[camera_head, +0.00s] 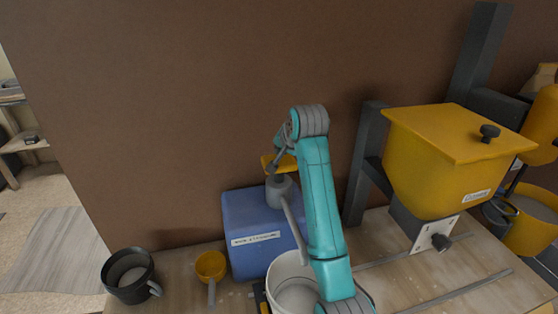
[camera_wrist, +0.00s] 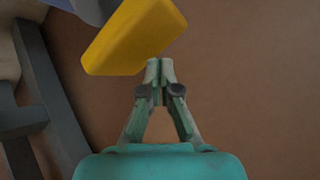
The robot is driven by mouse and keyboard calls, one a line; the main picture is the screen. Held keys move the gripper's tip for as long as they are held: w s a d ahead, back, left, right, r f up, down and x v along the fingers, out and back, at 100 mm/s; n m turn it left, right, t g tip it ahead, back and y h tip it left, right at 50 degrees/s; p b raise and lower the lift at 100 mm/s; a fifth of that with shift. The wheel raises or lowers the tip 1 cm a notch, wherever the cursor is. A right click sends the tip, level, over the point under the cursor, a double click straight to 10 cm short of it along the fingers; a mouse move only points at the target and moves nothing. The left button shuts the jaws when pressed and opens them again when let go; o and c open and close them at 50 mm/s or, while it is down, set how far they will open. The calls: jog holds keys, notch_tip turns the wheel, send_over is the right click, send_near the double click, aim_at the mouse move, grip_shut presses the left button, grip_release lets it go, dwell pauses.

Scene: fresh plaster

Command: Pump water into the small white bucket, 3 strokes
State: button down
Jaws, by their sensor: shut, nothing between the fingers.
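The small white bucket (camera_head: 292,284) stands on the bench under a grey spout, partly hidden by my teal arm. Behind it is a blue water container (camera_head: 252,218) with a white label and a grey pump (camera_head: 279,190) on top. The pump's yellow head (camera_head: 268,163) is partly hidden by my arm. In the wrist view the yellow head (camera_wrist: 133,38) is close, just left of and beyond my fingertips. My gripper (camera_wrist: 160,68) is shut with nothing in it; it also shows beside the pump head (camera_head: 279,158). I cannot tell whether it touches the head.
A black bucket (camera_head: 130,276) and a yellow scoop (camera_head: 211,268) are on the bench at left. A yellow hopper (camera_head: 436,160) on a dark stand is at right, with a yellow mixer (camera_head: 543,130) beyond. A brown wall (camera_head: 180,100) is close behind.

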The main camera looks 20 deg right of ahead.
aim_at(282, 163)
jog(key=shift+f, duration=0.1)
jog(key=shift+f, duration=0.35)
jog(key=shift+f, duration=2.4)
dwell(2.7)
jog(key=shift+r, duration=2.85)
jog(key=shift+r, duration=0.15)
jog(key=shift+r, duration=2.35)
